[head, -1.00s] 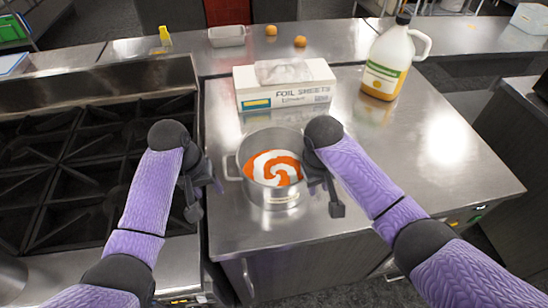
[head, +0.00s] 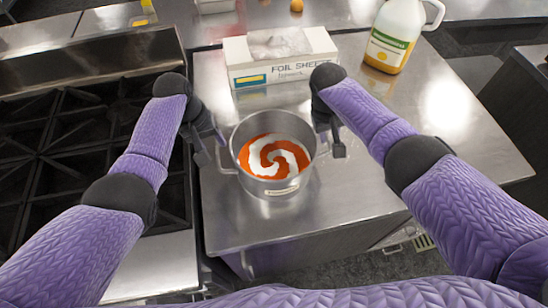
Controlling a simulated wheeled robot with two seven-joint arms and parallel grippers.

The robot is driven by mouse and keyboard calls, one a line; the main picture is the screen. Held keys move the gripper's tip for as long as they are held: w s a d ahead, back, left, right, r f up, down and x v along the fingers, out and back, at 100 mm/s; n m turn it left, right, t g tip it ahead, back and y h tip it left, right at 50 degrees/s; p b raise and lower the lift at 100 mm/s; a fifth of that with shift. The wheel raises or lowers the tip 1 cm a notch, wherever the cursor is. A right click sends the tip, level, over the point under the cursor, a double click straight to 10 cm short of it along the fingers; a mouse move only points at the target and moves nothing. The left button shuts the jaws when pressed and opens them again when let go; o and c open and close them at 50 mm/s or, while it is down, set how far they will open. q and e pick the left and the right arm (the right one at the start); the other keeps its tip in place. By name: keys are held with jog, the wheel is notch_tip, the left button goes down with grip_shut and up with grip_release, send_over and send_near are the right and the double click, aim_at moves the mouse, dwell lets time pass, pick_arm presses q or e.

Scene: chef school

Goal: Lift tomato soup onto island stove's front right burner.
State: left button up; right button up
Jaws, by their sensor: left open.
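The tomato soup is an orange liquid with a white swirl in a steel pot (head: 272,193) on the steel counter. The pot stands upright and has a side handle at its left. The island stove (head: 50,150), with black grates, is left of the counter; my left arm covers part of its right side, including some of the front right burner area. My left gripper (head: 209,143) is open beside the pot's left handle. My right gripper (head: 329,138) is at the pot's right side, where the handle is hidden; whether it grips anything is unclear.
A foil sheets box (head: 282,67) stands behind the pot. A jug (head: 393,38) with yellow liquid stands at the back right. A yellow bottle (head: 147,6) and a small container (head: 215,5) are at the back. The counter right of the pot is clear.

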aim_at(216, 150)
pick_arm(q)
jog(key=f, duration=0.3)
jog(key=shift+w+d+f, duration=0.2)
jog(key=shift+d, duration=0.15)
pick_arm(e)
jog(key=f, duration=0.3)
jog(key=shift+w+d+f, duration=0.15)
jog(key=shift+d+f, duration=0.05)
jog(key=shift+d, duration=0.05)
pick_arm(q)
jog(key=shift+s+f, duration=0.1)
jog(key=shift+f, duration=0.25)
pick_arm(e)
jog(key=shift+d+f, duration=0.15)
jog(key=shift+f, duration=0.2)
pick_arm(q)
jog(key=c, duration=0.4)
pick_arm(e)
jog(key=c, duration=0.4)
pick_arm(q)
grip_shut()
pick_arm(e)
grip_shut()
